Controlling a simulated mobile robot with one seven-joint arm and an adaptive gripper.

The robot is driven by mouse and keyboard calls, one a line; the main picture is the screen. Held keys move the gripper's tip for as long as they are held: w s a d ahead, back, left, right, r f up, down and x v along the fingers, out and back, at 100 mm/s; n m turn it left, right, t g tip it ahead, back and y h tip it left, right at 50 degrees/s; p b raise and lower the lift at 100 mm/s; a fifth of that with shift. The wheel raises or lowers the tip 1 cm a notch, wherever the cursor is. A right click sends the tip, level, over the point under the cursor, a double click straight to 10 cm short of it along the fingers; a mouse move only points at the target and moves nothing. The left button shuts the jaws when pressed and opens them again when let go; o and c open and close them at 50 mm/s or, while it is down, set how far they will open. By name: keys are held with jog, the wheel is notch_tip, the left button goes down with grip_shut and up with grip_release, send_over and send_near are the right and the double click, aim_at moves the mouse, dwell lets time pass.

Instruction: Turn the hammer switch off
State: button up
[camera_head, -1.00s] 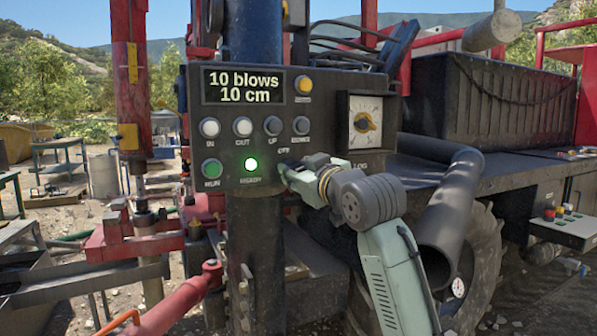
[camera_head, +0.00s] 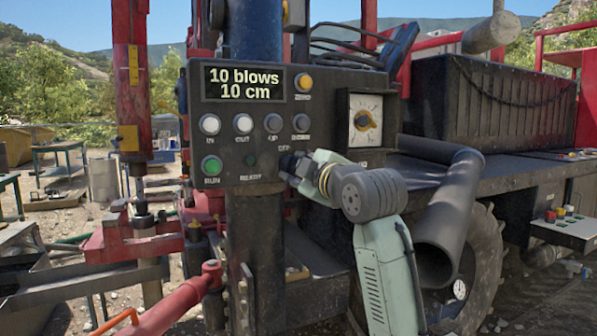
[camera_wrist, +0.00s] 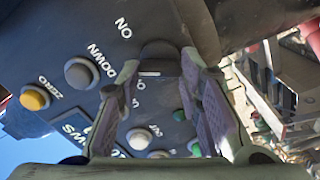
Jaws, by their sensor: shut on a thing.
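The hammer switch (camera_wrist: 160,52) is a dark knob with a pale mark on the black control panel (camera_head: 224,150). In the wrist view it sits between the fingertips of my gripper (camera_wrist: 160,68), which is shut on it. An "ON" label shows beside it; another label is partly hidden by a finger. The READY lamp (camera_head: 250,160) is dark.
The panel display (camera_head: 243,84) reads "10 blows 10 cm". Several push buttons and the green RUN button (camera_head: 212,166) lie left of my gripper. A dial (camera_head: 364,120) is at the upper right. A thick black pipe (camera_head: 450,210) stands right of my arm.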

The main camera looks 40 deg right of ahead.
jog(key=n, duration=0.4)
jog(key=shift+f+n+b, duration=0.1)
jog(key=shift+n+b, duration=0.2)
jog(key=shift+b, duration=0.1)
jog(key=n, duration=0.4)
jog(key=shift+n, duration=0.4)
jog(key=shift+b, duration=0.3)
jog(key=o, duration=1.2)
jog(key=shift+c, duration=0.2)
jog(key=v, duration=1.2)
